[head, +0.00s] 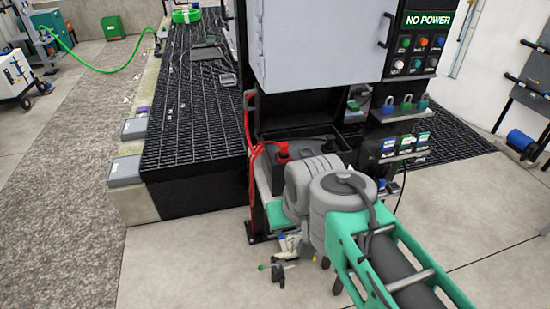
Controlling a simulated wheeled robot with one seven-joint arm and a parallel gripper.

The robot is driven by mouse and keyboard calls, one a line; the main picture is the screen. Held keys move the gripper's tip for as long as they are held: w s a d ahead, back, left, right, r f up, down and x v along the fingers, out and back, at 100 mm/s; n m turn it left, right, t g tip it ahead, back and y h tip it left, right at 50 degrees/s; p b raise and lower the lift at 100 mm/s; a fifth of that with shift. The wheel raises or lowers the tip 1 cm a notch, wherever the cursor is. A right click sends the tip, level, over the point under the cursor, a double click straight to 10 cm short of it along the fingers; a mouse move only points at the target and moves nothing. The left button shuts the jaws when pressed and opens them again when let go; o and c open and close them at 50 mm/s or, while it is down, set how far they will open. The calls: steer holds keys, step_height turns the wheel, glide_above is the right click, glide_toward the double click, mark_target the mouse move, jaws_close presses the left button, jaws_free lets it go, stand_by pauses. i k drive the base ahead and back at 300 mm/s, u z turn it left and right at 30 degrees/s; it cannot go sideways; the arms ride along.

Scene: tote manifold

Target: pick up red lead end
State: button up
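A red lead (248,132) hangs in a long loop down the black post at the left of the cabinet. One run of it bends right to a red clamp-like end (282,152), which sits on or just above a dark box (297,155) on the low shelf under the cabinet. My arm reaches in from the lower right, and its grey joints cover part of the shelf. A small dark part that appears to be my gripper (279,268) shows low, below and apart from the red end. Its fingers are too small to read, and I see nothing red at it.
The grey cabinet (310,45) with a NO POWER panel (427,20) overhangs the shelf. Padlocks (405,103) and small blue and green modules (400,146) are on its right. A black grating platform (190,110) is at left.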

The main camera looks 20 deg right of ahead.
mark_target(283, 154)
steer(key=u, duration=0.85)
steer(key=i, duration=0.65)
steer(key=z, duration=0.35)
